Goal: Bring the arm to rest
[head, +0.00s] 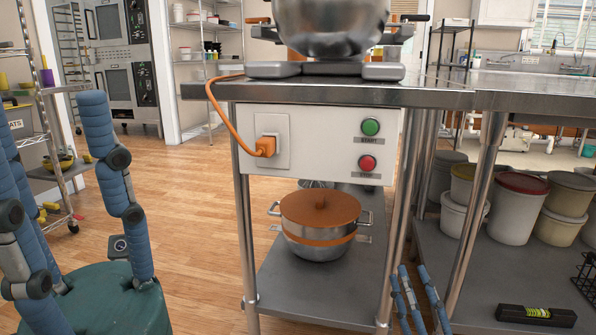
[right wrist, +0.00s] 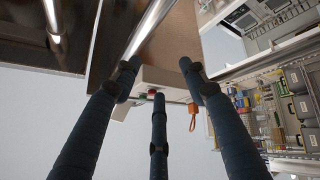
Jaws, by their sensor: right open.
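My right gripper (head: 412,272) stands low in the head view, in front of the steel table's right leg. Its blue fingers point up, and its palm is below the frame. In the right wrist view its three dark fingers (right wrist: 158,72) stand apart with nothing between them. My left gripper (head: 48,125) is large at the left edge of the head view, above a teal palm. Its blue fingers point up and are spread apart, with nothing seen between them. The frame edge cuts part of it off.
A steel table (head: 440,97) stands ahead, with a white button panel (head: 325,118) and an orange plug (head: 265,146). A pot with an orange lid (head: 320,208) sits on its lower shelf. At right, several tubs and a level (head: 536,315) occupy another shelf. Wood floor (head: 185,190) lies clear at left.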

